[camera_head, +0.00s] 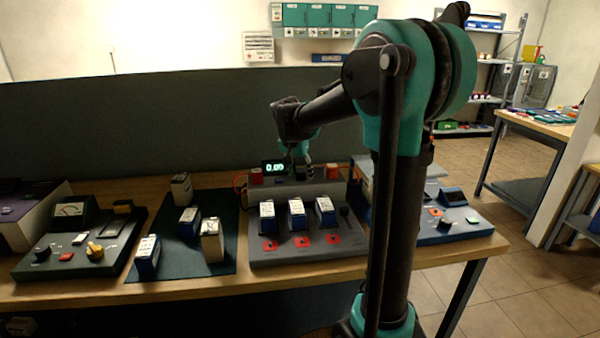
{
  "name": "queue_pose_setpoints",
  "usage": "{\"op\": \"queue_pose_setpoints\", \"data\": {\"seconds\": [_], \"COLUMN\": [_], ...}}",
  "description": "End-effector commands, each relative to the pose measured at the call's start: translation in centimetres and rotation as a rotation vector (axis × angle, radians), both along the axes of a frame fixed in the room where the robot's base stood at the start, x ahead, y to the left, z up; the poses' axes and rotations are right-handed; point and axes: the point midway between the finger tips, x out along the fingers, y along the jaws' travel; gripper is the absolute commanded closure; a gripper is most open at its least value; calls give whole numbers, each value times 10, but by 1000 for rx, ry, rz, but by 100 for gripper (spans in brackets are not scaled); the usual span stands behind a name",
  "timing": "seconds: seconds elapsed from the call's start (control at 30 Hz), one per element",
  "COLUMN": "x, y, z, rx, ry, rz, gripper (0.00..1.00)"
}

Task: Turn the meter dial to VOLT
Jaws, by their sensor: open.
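A meter with a lit digital display (274,168) stands at the back of the grey middle panel; its digits are too small to read surely. My gripper (302,168) is open, pointing down just right of this display. The display's dial is not clear to me and may be behind my gripper. Other knobs show: a yellow knob (95,250) and a black knob (42,252) on the left console, and a dark knob (445,223) on the blue right console. No VOLT mark is legible.
Three batteries (296,212) stand on the middle panel behind red marks. Several more stand on a dark mat (190,268) to its left. The left console (65,268) carries an analog gauge (69,210). A dark partition (130,125) rises behind the bench.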

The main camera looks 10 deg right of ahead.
Motion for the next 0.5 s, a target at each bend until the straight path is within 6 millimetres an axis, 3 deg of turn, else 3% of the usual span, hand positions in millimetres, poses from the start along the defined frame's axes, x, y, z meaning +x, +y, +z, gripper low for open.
{"op": "queue_pose_setpoints", "data": {"seconds": [0.23,0.5], "x": [-5,-23], "y": [4,15], "z": [14,64], "rx": [-1,-1], "ry": [0,0], "rz": [2,2], "gripper": [48,48]}}
